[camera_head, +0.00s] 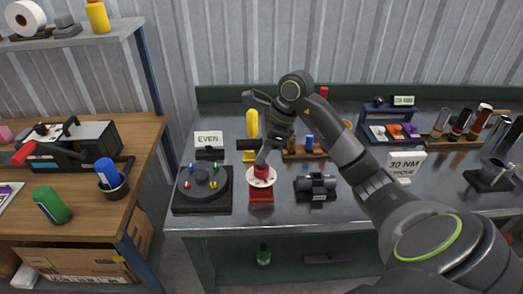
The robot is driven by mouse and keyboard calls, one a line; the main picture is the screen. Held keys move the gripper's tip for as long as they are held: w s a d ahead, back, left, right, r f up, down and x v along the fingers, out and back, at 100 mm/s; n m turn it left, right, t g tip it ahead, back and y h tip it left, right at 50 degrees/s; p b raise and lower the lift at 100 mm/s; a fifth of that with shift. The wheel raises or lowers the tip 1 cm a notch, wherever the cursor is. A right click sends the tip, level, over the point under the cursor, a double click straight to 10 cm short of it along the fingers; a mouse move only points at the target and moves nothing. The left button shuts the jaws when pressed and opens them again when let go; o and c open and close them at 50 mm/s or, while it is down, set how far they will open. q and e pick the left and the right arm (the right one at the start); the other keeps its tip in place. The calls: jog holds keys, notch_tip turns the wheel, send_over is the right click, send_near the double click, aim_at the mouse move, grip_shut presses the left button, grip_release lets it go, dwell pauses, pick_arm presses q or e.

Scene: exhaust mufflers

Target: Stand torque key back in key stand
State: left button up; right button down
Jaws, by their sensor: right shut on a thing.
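My right arm reaches in from the lower right, and its gripper (265,150) is over the red stand (261,194) at the front of the metal bench. The stand has a pale round top with a red piece in its middle. The gripper is shut on what I take to be the torque key, just above or at this top. The arm and gripper cover much of the key, so I cannot tell if it touches the stand or how upright it is. A dark bar (246,144) sticks out left beside the gripper. My left gripper is not in view.
A black base with a round plate and coloured knobs (203,187) stands close left of the stand. A dark clamp block (316,187) is close right. An EVEN sign (208,139) and a yellow object (251,122) stand behind. A 30 NM sign (405,164) is further right.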

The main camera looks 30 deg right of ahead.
jog(key=c, duration=1.1)
grip_release()
jog(key=b+v, duration=0.2)
jog(key=v, duration=0.9)
jog(key=p+v, duration=0.2)
jog(key=v, duration=0.4)
jog(key=shift+r, duration=0.25)
